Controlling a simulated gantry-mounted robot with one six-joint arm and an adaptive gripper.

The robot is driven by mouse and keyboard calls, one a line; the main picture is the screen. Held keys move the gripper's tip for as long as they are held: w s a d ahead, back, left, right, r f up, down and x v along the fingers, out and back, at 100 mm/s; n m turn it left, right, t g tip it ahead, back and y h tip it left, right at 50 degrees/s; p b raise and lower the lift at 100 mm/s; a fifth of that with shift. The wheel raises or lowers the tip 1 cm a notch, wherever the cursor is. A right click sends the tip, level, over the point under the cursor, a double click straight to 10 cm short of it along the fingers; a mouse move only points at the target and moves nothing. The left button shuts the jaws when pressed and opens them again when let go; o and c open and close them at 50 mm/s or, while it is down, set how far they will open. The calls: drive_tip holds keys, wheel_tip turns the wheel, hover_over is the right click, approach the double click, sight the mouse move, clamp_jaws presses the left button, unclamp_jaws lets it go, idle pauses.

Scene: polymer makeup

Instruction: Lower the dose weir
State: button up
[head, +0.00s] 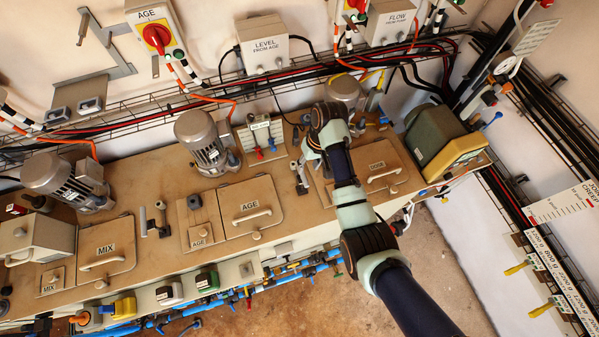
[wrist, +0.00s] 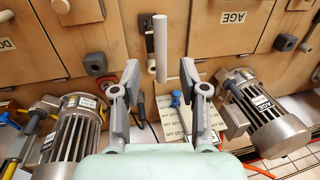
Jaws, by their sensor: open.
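A weir lever stands on the wooden deck between the AGE and DOSE lids. Its pale grey round handle (wrist: 160,48) stands up in the wrist view, in front of a dark slotted plate (wrist: 149,38). The lever (head: 299,178) also shows in the head view, just left of my wrist. My gripper (wrist: 160,78) is open, its two fingers apart on either side of the handle's lower end in the picture. I cannot tell how deep the handle sits between them. In the head view my arm hides most of the fingers.
The AGE lid (head: 250,208) and DOSE lid (head: 378,168) flank the lever. Motors (wrist: 263,112) and (wrist: 72,130) stand near my gripper in the wrist view. Another lever (head: 157,220) stands between MIX and AGE.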

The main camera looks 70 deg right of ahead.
sight(304, 176)
drive_tip(key=f, duration=0.2)
drive_tip(key=a+f, duration=0.1)
drive_tip(key=f, duration=0.2)
drive_tip(key=w+f, duration=0.1)
drive_tip(key=f, duration=0.2)
drive_tip(key=shift+a+b, duration=0.15)
drive_tip(key=shift+b, duration=0.15)
drive_tip(key=shift+r, duration=0.1)
clamp_jaws()
